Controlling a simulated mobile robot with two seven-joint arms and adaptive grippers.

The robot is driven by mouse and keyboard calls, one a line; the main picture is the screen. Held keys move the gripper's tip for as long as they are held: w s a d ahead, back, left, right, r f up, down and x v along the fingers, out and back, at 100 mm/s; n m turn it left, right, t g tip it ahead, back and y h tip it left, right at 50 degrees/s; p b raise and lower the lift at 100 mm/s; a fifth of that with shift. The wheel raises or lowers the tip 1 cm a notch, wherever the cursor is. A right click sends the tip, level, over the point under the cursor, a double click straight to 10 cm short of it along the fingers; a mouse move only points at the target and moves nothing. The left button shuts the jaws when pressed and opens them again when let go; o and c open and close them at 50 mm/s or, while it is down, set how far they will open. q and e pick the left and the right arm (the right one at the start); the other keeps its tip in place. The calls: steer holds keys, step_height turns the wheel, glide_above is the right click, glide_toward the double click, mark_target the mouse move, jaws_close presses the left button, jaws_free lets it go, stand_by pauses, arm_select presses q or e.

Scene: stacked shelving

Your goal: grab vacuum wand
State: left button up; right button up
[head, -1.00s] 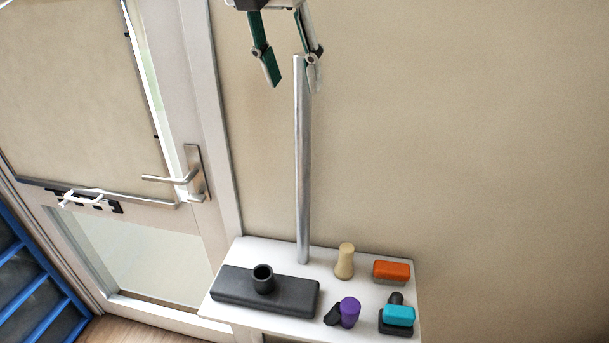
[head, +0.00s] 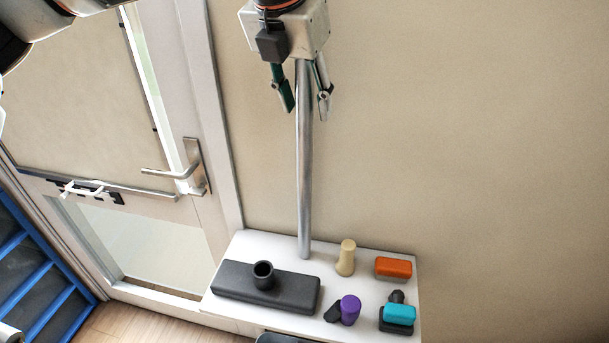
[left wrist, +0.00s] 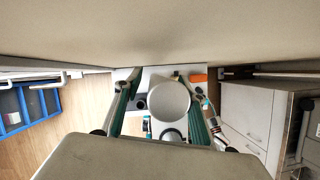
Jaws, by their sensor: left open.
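The vacuum wand (head: 304,170) is a long silver tube standing upright on a white shelf, close to the wall. In the left wrist view I look down on its round top end (left wrist: 168,100). My left gripper (head: 307,108) is open at the wand's upper part. Its green-padded fingers lie on either side of the tube in the head view. In the left wrist view the fingers (left wrist: 160,118) also flank the wand's end, with gaps on both sides. The wand's top is hidden behind the gripper body in the head view. My right gripper is not in view.
The white shelf (head: 240,248) also holds a dark grey floor head (head: 225,281), a beige piece (head: 346,258), an orange block (head: 393,267), a purple piece (head: 350,310) and a turquoise block (head: 399,314). A door with a lever handle (head: 180,172) is at left.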

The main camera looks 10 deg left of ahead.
arm_select(q)
steer(key=shift+c, duration=1.2)
jaws_close()
